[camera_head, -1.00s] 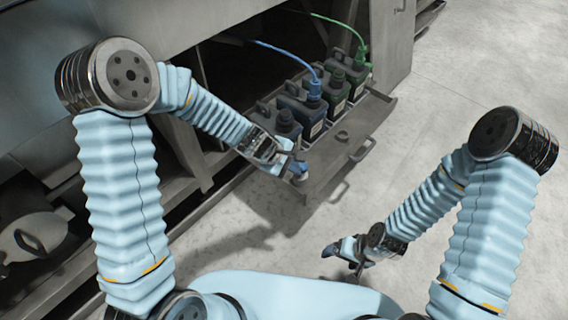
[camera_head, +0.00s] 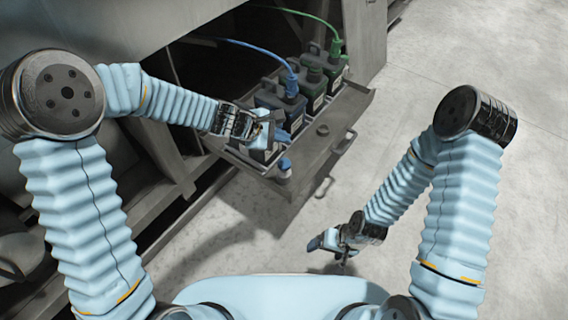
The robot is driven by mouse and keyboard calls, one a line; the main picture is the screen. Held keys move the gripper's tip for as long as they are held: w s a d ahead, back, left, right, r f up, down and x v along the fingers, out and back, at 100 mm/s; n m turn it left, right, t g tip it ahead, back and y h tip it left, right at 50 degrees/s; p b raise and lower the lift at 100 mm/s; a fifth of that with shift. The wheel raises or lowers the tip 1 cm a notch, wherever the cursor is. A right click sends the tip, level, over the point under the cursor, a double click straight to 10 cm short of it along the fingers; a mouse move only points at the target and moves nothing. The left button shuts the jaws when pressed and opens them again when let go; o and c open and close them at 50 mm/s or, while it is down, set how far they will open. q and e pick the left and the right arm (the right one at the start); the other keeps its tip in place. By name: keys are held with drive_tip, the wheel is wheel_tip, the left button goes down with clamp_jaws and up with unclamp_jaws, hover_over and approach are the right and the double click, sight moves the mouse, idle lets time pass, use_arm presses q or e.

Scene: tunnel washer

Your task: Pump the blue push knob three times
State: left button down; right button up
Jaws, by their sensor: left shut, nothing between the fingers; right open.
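The blue push knob (camera_head: 285,164) appears as a small blue cap at the near left corner of the pulled-out metal tray (camera_head: 310,165). My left gripper (camera_head: 272,130) is shut and empty. In the picture it lies just above the knob, in front of the nearest container, with a visible space between fingers and knob. Its fingers are small here and partly blend with the containers behind. How high the gripper is over the tray is hard to tell. My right gripper (camera_head: 330,246) is open and empty, low over the floor, away from the tray.
Several dark containers stand in a row in the tray; a blue hose (camera_head: 250,46) and a green hose (camera_head: 310,17) run to caps on them. The tray has handles (camera_head: 344,142) on its front. The grey floor (camera_head: 450,70) to the right is clear.

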sight(285, 163)
use_arm(q)
wheel_tip(285, 163, down, 7)
drive_tip(key=b, duration=0.6)
drive_tip(key=shift+f, duration=0.2)
drive_tip(key=shift+f+b, duration=0.25)
drive_tip(key=shift+b, duration=0.2)
idle(1.1)
drive_tip(key=shift+f+b, duration=0.4)
drive_tip(key=shift+b, duration=0.05)
drive_tip(key=shift+f+b, duration=1.3)
drive_tip(key=shift+b, duration=0.05)
idle(1.1)
drive_tip(key=shift+r, duration=0.1)
drive_tip(key=shift+r+p, duration=1.55)
drive_tip(key=shift+r, duration=0.05)
